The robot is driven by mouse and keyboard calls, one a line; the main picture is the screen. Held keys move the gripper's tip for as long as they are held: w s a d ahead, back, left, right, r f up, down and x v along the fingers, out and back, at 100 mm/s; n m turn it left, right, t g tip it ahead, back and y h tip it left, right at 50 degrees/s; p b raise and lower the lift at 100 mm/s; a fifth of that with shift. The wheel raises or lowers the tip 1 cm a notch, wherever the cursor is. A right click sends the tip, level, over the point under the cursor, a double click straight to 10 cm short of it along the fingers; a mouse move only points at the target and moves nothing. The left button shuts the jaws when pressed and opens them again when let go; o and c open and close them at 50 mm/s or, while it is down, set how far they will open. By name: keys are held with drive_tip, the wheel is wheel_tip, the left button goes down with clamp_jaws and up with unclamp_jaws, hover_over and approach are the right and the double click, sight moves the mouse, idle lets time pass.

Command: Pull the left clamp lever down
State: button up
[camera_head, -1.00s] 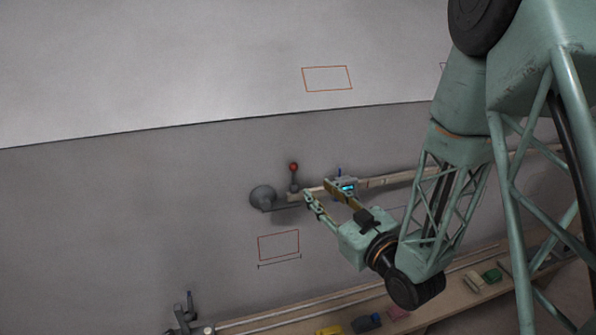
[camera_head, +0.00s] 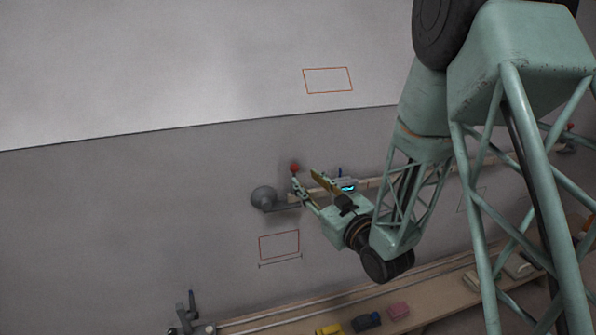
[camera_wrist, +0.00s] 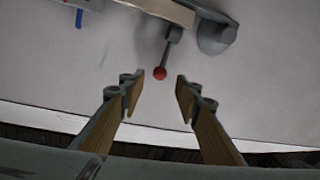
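The left clamp lever is a short dark grey rod with a red ball knob (camera_head: 294,168). It stands upright by the round grey clamp base (camera_head: 264,197) at the left end of the rail on the wall. My gripper (camera_head: 303,175) is open beside the knob, and its fingers hide much of the rod. In the wrist view the red knob (camera_wrist: 160,73) lies between the two open fingertips (camera_wrist: 157,90), apart from both, with the rod running up to the clamp. I cannot tell how deep the knob is between the fingers.
A pale wooden rail (camera_head: 375,184) runs right along the wall, with a small device with a cyan display (camera_head: 347,187) near its left end. Below is a shelf (camera_head: 300,320) with coloured blocks. The wall left of the clamp is clear.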

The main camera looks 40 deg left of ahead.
sight(297, 171)
drive_tip(key=shift+p+x, duration=0.55)
drive_tip(key=shift+x, duration=2.65)
drive_tip(key=shift+c, duration=0.4)
clamp_jaws()
